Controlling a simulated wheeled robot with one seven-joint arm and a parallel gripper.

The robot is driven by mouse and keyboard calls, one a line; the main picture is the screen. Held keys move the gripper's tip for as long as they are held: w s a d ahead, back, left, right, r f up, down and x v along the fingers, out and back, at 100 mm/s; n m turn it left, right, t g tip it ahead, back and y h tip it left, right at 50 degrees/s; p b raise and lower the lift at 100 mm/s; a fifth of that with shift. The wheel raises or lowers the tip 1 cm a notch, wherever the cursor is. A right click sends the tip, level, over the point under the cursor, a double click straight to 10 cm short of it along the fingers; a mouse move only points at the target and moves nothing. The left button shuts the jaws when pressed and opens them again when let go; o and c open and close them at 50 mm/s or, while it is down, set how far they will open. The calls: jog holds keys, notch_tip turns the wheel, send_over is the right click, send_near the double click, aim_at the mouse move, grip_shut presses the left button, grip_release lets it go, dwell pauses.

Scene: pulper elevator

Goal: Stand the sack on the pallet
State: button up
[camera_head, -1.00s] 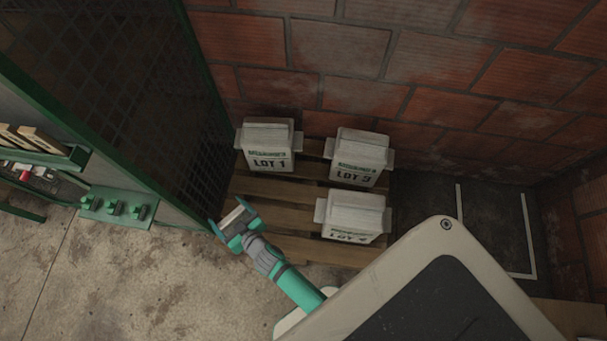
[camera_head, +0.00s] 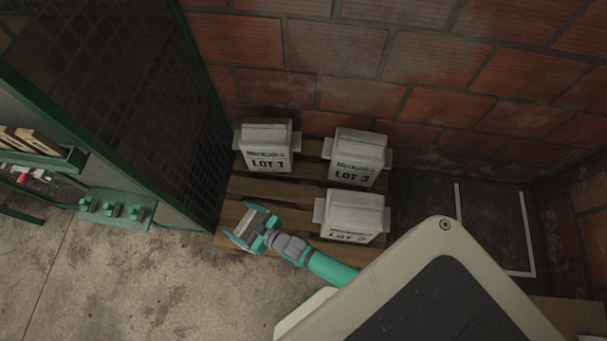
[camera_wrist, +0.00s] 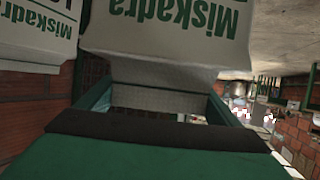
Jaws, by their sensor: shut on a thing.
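My gripper (camera_head: 258,230) is over the front left part of the wooden pallet (camera_head: 285,190). It is shut on a pale sack. In the wrist view the sack (camera_wrist: 165,35) is large and close, with green "Miskadra" print upside down in the picture. A pale part is between the fingers (camera_wrist: 165,100). I cannot tell whether its base touches the pallet.
Sacks marked LOT 1 (camera_head: 266,148), LOT 3 (camera_head: 356,158) and apparently LOT 2 (camera_head: 352,215) stand on the pallet. Another printed sack (camera_wrist: 30,35) shows in the wrist view. A mesh guard (camera_head: 150,120) borders the left, a brick wall (camera_head: 330,60) the back.

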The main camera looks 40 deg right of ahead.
jog(key=shift+w+d+r, duration=0.15)
jog(key=shift+d, duration=0.15)
jog(key=w+f, duration=1.3)
jog(key=w, duration=0.1)
jog(key=shift+a, duration=0.35)
dwell(0.9)
jog(key=shift+f, duration=0.2)
jog(key=o, duration=2)
jog(key=shift+d, duration=0.1)
